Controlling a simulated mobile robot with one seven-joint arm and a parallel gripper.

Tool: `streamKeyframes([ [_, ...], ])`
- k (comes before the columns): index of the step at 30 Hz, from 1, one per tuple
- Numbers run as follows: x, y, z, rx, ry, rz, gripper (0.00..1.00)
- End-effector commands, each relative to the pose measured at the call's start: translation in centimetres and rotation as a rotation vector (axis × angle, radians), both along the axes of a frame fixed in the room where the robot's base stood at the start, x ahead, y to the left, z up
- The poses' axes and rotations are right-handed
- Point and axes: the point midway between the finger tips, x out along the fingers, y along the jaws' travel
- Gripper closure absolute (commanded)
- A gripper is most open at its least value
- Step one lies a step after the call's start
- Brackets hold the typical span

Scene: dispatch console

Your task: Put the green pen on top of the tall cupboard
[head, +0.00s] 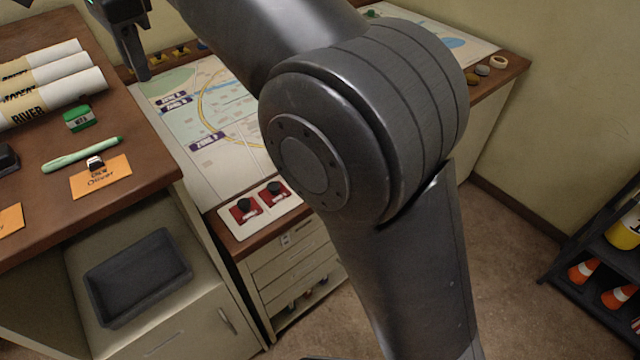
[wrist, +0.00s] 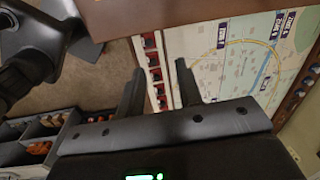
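The green pen (head: 82,155), pale green with a darker end, lies on the wooden top (head: 140,150) of the raised unit at the left of the head view. This unit stands higher than the map console and looks like the tall cupboard. The pen lies just behind an orange name card and touches no gripper. My gripper (head: 140,76) is at the upper left of the head view, partly cut off by the frame edge. In the wrist view my gripper (wrist: 158,66) has its two fingers apart with nothing between them. The pen does not show in the wrist view.
Rolled maps (head: 50,85), a green box (head: 78,118) and an orange card (head: 101,176) share the wooden top. A grey tray (head: 138,277) sits on the shelf below. The map console (head: 195,120) has red switches (head: 246,209). A dark rack with cones (head: 585,271) stands right.

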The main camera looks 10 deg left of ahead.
Motion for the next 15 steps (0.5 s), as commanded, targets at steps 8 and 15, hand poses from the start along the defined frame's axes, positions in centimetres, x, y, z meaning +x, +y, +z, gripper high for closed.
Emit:
streamKeyframes([
  [8,3.8,-15.2,0.3,0.034,-0.112,0.157,0.67],
  [15,2.6,-27.2,-2.2,0.012,-0.224,0.301,0.67],
])
